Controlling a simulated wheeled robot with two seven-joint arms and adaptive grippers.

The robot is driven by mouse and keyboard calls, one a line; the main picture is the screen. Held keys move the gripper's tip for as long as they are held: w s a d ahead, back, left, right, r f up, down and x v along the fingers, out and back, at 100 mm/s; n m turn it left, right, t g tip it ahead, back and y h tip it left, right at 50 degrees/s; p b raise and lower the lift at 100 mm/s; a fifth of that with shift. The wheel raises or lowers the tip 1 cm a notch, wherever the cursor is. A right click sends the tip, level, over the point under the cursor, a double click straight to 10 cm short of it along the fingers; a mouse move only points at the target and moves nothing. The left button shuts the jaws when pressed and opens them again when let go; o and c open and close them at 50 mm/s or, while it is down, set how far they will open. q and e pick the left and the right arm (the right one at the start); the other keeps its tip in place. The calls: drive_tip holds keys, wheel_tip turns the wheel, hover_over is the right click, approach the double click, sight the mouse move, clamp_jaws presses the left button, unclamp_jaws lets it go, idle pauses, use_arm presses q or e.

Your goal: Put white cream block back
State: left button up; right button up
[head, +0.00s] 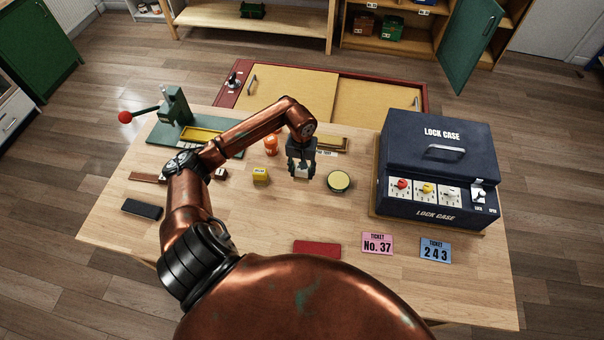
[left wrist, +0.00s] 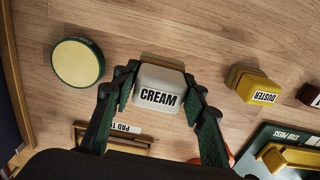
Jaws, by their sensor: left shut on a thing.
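The white cream block (left wrist: 158,88), labelled CREAM, is between the fingers of my left gripper (left wrist: 160,108) in the left wrist view. In the head view, my left gripper (head: 301,165) is shut on the block (head: 301,172), over the middle of the table. I cannot tell for sure how far the block is above the table. A narrow tray (left wrist: 112,134) with a label partly reading PAD lies just behind the gripper; it also shows in the head view (head: 332,144). My right gripper is not in view.
A round yellow-topped tin (head: 339,181) stands right of the gripper, and a yellow duster block (head: 261,174) left of it. An orange object (head: 271,145) is close behind. The lock case (head: 440,170) fills the table's right. A green press (head: 176,112) stands at the back left.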

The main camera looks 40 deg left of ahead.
sight(302, 175)
use_arm(q)
drive_tip(key=shift+w+a+f, duration=0.3)
drive_tip(key=shift+w+f, duration=0.15)
drive_tip(key=shift+f, duration=0.15)
drive_tip(key=shift+w+a+f, duration=0.3)
drive_tip(key=shift+w+f, duration=0.15)
drive_tip(key=shift+f, duration=1.7)
drive_tip(key=shift+f, duration=0.15)
drive_tip(key=o, duration=1.2)
drive_tip(key=shift+a+r, duration=0.1)
drive_tip(key=shift+r, duration=0.45)
wheel_tip(302, 175, up, 11)
drive_tip(key=shift+r, duration=0.1)
